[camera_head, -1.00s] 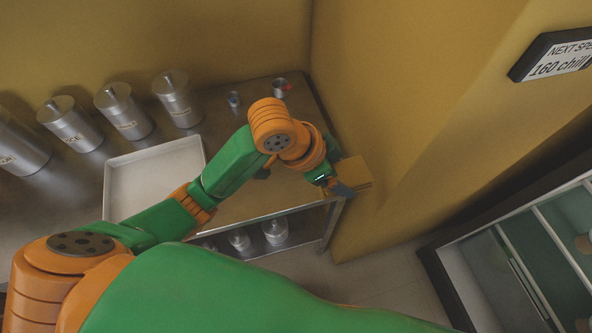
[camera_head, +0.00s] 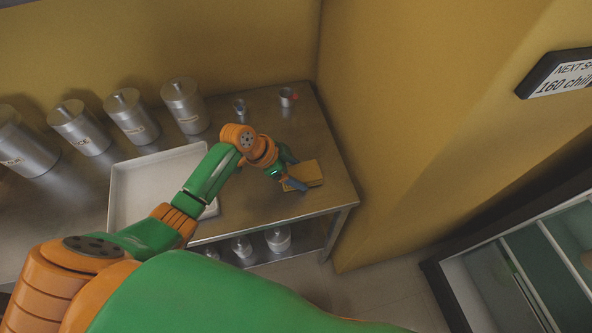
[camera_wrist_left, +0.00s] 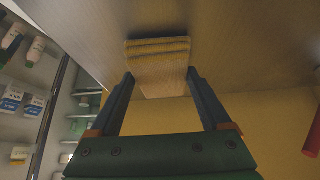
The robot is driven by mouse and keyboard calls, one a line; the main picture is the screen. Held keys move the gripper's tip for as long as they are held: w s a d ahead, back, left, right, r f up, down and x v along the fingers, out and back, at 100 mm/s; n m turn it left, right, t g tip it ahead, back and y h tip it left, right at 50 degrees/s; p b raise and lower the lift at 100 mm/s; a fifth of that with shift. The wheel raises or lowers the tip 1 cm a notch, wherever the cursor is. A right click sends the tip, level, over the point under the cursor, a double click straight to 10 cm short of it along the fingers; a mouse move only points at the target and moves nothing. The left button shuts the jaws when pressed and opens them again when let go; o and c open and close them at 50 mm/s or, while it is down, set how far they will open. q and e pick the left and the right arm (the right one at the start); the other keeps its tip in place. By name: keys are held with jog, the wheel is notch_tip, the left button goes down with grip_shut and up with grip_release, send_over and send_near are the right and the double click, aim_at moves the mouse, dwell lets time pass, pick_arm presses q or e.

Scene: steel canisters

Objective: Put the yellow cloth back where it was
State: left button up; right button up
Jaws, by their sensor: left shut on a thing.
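The yellow cloth (camera_head: 306,173) is a folded pad over the right end of the steel table (camera_head: 335,188), near its front edge. My left gripper (camera_head: 292,182) is shut on it from the front left side. In the left wrist view the folded cloth (camera_wrist_left: 158,62) shows its stacked layers between the two blue fingers. I cannot tell whether the cloth touches the tabletop or hangs just above it. My right gripper is not in view.
A white tray (camera_head: 119,195) lies left of the gripper, partly behind my arm. Several steel canisters (camera_head: 131,117) stand along the back. Two small metal cups (camera_head: 287,97) stand at the back right. Jars (camera_head: 277,239) sit on the lower shelf. A yellow wall borders the table's right side.

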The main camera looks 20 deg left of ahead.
pick_arm(q)
jog(key=shift+f, duration=0.2)
jog(key=o, duration=1.3)
jog(key=shift+c, duration=0.2)
jog(key=shift+a+r, duration=0.15)
jog(key=shift+r, duration=0.45)
jog(key=v, duration=1.1)
jog(key=shift+s+p, duration=0.15)
jog(key=shift+p, duration=0.2)
